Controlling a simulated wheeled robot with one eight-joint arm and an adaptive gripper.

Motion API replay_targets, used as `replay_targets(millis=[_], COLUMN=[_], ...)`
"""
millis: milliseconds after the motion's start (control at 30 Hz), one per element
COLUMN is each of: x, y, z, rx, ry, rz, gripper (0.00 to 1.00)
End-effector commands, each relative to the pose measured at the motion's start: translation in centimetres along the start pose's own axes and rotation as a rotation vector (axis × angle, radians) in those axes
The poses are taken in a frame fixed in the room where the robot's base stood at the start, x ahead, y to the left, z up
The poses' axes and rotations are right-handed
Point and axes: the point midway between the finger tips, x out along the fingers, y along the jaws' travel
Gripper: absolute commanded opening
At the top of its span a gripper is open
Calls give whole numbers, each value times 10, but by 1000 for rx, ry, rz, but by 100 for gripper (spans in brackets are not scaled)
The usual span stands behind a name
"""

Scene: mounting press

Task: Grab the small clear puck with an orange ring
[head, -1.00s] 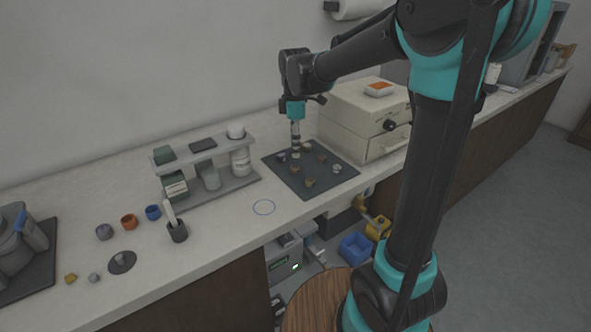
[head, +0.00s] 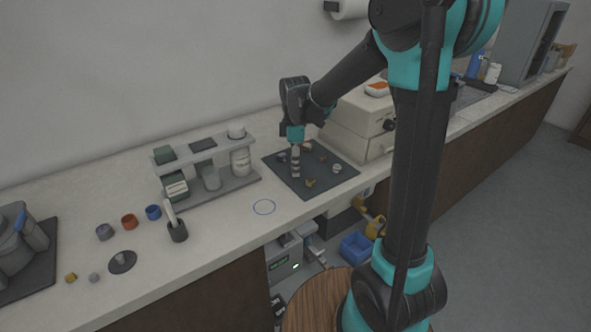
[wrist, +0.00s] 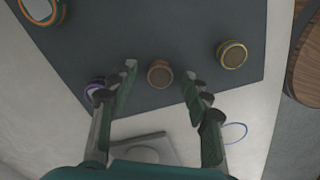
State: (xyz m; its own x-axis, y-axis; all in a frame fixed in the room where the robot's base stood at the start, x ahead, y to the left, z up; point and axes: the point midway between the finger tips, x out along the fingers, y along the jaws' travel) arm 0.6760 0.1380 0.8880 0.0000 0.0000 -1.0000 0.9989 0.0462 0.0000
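My gripper (wrist: 160,80) is open, with its fingers on either side of a small brown puck (wrist: 160,73) with a copper-toned rim. The fingertips look apart from it; the height gap is hard to judge. A pale, clear-looking puck with an orange ring (wrist: 42,8) lies at the top left of the wrist view, partly cut off by the frame and away from the fingers. In the head view my gripper (head: 295,172) is low over the left part of the dark mat (head: 335,183). The pucks there are too small to tell apart.
A gold-rimmed puck (wrist: 232,54) lies right of my gripper, and a purple-ringed puck (wrist: 94,87) lies close by the left finger. A rack with bottles (head: 240,183) stands left of the mat; a beige box (head: 362,125) stands behind right. Counter around the blue circle (head: 264,207) is clear.

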Motion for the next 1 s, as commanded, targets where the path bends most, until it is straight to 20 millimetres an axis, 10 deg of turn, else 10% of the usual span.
replay_targets(millis=[333,1000], x=[0,-42], y=[0,0], z=[0,0], rx=[0,0], ry=[0,0], rz=[0,0], gripper=[5,5])
